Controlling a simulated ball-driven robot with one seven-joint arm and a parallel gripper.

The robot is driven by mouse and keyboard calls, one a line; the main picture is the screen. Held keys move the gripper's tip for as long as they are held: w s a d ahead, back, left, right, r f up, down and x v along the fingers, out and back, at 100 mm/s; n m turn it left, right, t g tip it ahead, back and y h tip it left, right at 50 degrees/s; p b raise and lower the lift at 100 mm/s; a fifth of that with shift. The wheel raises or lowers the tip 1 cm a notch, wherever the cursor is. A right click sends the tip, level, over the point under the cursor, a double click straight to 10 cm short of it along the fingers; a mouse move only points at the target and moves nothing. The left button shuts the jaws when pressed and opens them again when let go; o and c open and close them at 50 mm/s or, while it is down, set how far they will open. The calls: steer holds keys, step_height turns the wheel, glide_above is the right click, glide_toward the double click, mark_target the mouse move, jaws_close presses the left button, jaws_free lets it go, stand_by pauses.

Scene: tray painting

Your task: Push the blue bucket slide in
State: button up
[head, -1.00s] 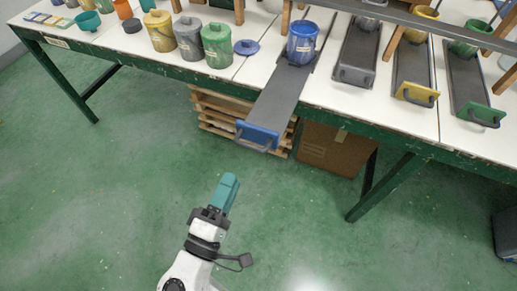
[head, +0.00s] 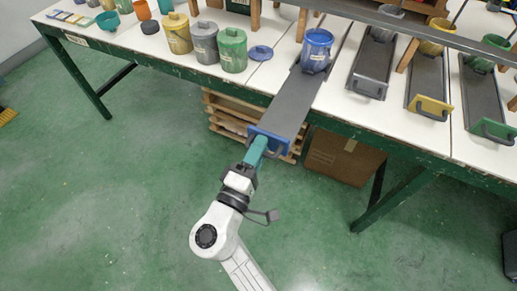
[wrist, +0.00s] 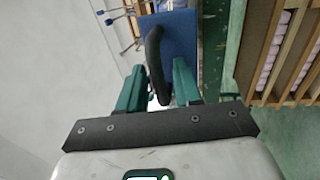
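The blue bucket (head: 317,45) stands upright on the far part of its dark grey slide (head: 290,103). The slide sticks out past the table's front edge and ends in a blue front plate (head: 285,144) with a dark handle (wrist: 154,55). The blue plate also shows in the wrist view (wrist: 180,35). My gripper (head: 262,143) is at the left part of this plate. In the wrist view, the teal fingers of my gripper (wrist: 159,66) are apart, one on each side of the handle, with gaps visible. The plate and handle are partly hidden by my gripper in the head view.
Grey (head: 368,75), yellow (head: 424,85) and green (head: 483,95) slides lie on the table to the right, further in. Lidded pots and a blue lid (head: 260,53) stand left. Pallets (head: 228,115) and a cardboard box (head: 343,158) are under the table.

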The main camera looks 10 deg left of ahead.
mark_target(298, 90)
steer(key=shift+c, duration=0.5)
jaws_close()
steer(key=f+b+x, duration=0.1)
steer(key=b+x, duration=0.4)
steer(key=x, duration=0.3)
steer(key=f+b+x, duration=0.2)
steer(key=b+x, duration=0.4)
steer(key=x, duration=0.2)
steer(key=f+b+x, duration=0.1)
steer(key=b+x, duration=0.5)
steer(key=x, duration=0.2)
steer(key=shift+w+d+f, duration=0.25)
steer(key=shift+w+f, duration=0.05)
steer(key=shift+w, duration=0.25)
steer(key=shift+w+d+r, duration=0.15)
steer(key=shift+w+d, duration=0.05)
steer(key=shift+w, duration=0.35)
steer(key=shift+o, duration=0.5)
jaws_free()
